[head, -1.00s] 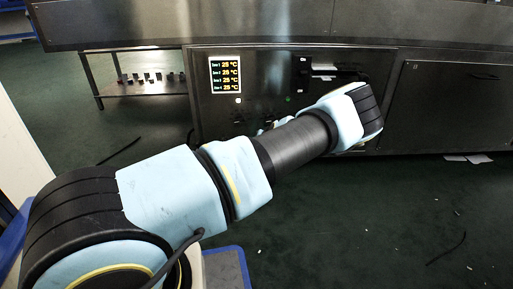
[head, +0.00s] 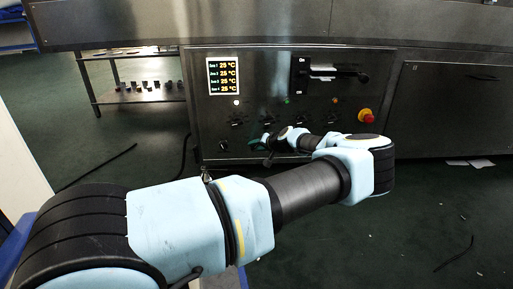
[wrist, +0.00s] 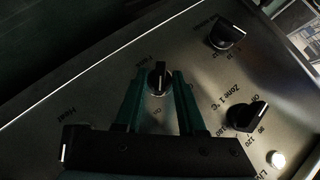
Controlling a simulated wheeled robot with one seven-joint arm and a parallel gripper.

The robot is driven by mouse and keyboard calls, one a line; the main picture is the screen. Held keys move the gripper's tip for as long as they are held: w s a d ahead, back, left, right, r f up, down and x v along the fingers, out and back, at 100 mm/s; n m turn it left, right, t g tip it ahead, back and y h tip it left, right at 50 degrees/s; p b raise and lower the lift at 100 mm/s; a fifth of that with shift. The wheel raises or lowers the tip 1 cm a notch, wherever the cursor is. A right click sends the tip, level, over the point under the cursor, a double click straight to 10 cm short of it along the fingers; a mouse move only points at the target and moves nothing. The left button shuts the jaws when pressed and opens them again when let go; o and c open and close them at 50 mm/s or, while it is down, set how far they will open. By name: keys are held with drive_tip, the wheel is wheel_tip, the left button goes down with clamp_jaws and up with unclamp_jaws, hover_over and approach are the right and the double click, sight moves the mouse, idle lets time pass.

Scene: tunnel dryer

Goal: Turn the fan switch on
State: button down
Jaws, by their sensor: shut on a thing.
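The fan switch (wrist: 160,79) is a small black rotary knob with a white pointer line, on the dryer's metal control panel (head: 345,105). The pointer line runs up toward the label, away from the palm. In the head view my gripper (head: 262,141) is at the lower left of the panel, and the fan switch is hard to make out there.
Another knob (wrist: 66,146) is close to the palm at lower left. A Zone 1 knob (wrist: 246,116) and a further knob (wrist: 229,36) lie right. The panel also carries a temperature display (head: 224,76), a lever switch (head: 330,72) and a red emergency button (head: 367,116).

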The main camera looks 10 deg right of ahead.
drive_tip(key=c, duration=0.9)
unclamp_jaws()
drive_tip(key=shift+f, duration=0.1)
drive_tip(key=shift+o, duration=0.2)
drive_tip(key=p+v, duration=0.4)
drive_tip(key=v, duration=0.6)
drive_tip(key=shift+s+r+p, duration=0.25)
drive_tip(key=shift+s+p, duration=0.05)
